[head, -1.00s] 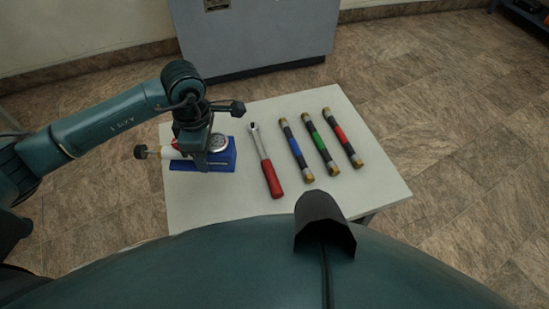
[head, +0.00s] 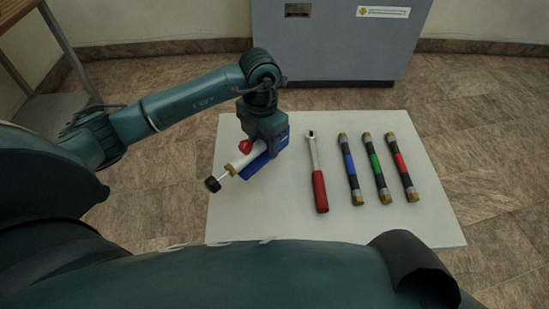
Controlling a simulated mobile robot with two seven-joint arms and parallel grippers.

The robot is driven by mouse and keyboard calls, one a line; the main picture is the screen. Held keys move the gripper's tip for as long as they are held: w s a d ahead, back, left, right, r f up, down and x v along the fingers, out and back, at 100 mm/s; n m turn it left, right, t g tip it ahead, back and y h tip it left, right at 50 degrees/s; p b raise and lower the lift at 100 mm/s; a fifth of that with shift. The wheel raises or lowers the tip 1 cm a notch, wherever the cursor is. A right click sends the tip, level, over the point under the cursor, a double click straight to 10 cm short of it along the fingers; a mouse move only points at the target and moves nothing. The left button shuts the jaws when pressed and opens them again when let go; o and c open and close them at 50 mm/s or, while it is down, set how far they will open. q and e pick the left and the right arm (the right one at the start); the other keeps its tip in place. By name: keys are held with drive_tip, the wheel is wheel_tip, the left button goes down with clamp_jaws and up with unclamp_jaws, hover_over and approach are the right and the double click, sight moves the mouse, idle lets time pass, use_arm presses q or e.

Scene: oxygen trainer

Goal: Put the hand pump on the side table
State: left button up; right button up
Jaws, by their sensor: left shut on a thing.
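The hand pump (head: 241,154) has a white barrel, a blue body, a red part and a black knob on a rod. My left gripper (head: 266,135) is shut on it from above and hides part of its body. The pump is over the left part of the pale table (head: 280,222), turned with its knob toward the lower left. I cannot tell for sure whether it is clear of the tabletop. A wooden-topped table (head: 79,18), perhaps the side table, is partly in view at the upper left. My right gripper is not in view.
A ratchet wrench (head: 319,185) with a red handle lies right of the pump. Beside it lie black cylinders with a blue (head: 350,168), a green (head: 376,167) and a red band (head: 402,166). A grey cabinet (head: 335,45) stands behind. Tiled floor is open around.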

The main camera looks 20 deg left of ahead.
use_arm(q)
wheel_tip(320, 180, down, 6)
drive_tip(key=shift+f, duration=0.35)
drive_tip(key=shift+f, duration=0.15)
drive_tip(key=o, duration=1.4)
